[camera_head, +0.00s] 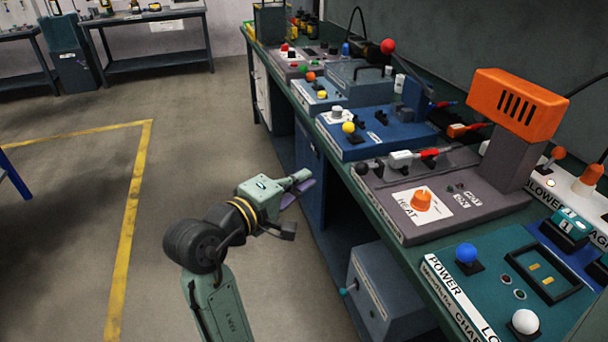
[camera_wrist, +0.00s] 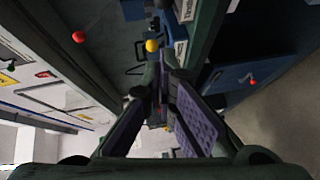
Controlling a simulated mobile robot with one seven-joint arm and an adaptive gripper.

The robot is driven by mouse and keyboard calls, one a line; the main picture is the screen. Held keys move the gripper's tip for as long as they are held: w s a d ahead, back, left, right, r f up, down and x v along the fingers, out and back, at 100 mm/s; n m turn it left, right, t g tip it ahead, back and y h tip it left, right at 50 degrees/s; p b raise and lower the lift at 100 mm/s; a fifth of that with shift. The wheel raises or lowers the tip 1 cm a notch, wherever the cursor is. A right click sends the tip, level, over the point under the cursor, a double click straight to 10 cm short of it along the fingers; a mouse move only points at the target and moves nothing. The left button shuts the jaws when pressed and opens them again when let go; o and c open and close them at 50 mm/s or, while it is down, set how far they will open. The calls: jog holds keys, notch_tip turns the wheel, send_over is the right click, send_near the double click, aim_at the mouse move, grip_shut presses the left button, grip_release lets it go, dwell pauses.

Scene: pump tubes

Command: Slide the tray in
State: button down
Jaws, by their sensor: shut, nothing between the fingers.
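My gripper (camera_head: 303,184) hangs in the aisle in front of the long green workbench (camera_head: 345,168), left of its front edge and apart from it. In the wrist view its purple-padded fingers (camera_wrist: 163,84) meet at the tips and hold nothing. I cannot single out the tray for sure. The blue bench device (camera_head: 378,134), with a yellow ball knob (camera_head: 348,127), stands beyond the gripper on the bench top. The wrist view also shows a yellow ball (camera_wrist: 152,45) past the fingertips. The fingers hide part of what lies behind them.
On the bench stand a grey heat unit (camera_head: 445,196) with an orange head (camera_head: 516,104) and a teal panel (camera_head: 490,297) with ball knobs. A grey box (camera_head: 383,290) stands under the bench. The floor (camera_head: 190,125) left of the gripper is clear.

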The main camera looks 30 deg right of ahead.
jog(key=w+d+f+p, duration=0.1)
jog(key=d+p, duration=0.1)
jog(key=d, duration=0.8)
jog(key=shift+d+f, duration=0.3)
jog(key=shift+f, duration=0.1)
